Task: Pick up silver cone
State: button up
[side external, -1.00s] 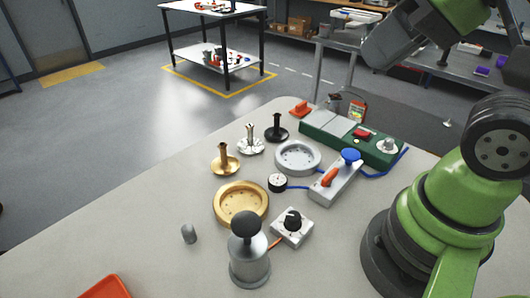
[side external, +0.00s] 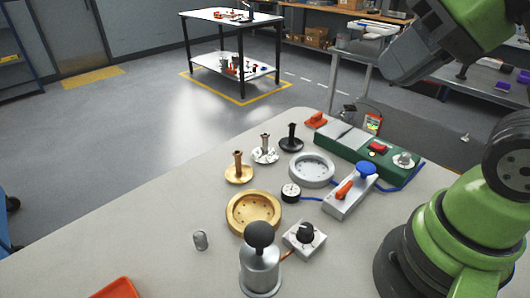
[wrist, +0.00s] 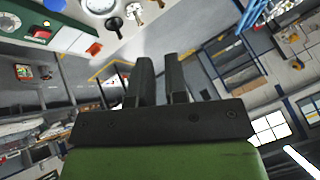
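A silver stemmed part (side external: 265,153) with a flared foot stands upright between a gold one (side external: 238,171) and a black one (side external: 291,142) in the side view. A small grey rounded plug (side external: 200,240) stands alone at the table's front left. I cannot tell for sure which is the silver cone. In the wrist view the silver stemmed part (wrist: 135,14) shows at the top edge beside the black one (wrist: 114,23). My gripper (wrist: 158,62) is empty with a gap between its fingers, away from these parts. Its fingertips are not visible in the side view.
A gold ring housing (side external: 255,211), a silver housing (side external: 312,169), a domed cylinder (side external: 260,272), a knob box (side external: 304,238), a lever box (side external: 350,195) and a green box (side external: 393,173) crowd the table. A red tray (side external: 117,290) lies front left. The table's left side is bare.

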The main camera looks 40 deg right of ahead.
jog(key=o, duration=0.5)
jog(key=shift+w, duration=0.1)
jog(key=n+g+h, duration=0.1)
jog(key=g+h, duration=0.1)
jog(key=h, duration=0.1)
send_over(263, 143)
jog(key=s, duration=0.5)
notch_tip(263, 143, down, 14)
jog(key=shift+n+g, duration=0.3)
jog(key=shift+g, duration=0.2)
jog(key=x, duration=1)
jog(key=shift+w+a+f, duration=0.15)
jog(key=shift+w+f, duration=0.05)
jog(key=shift+f, duration=0.05)
jog(key=shift+x, duration=2.95)
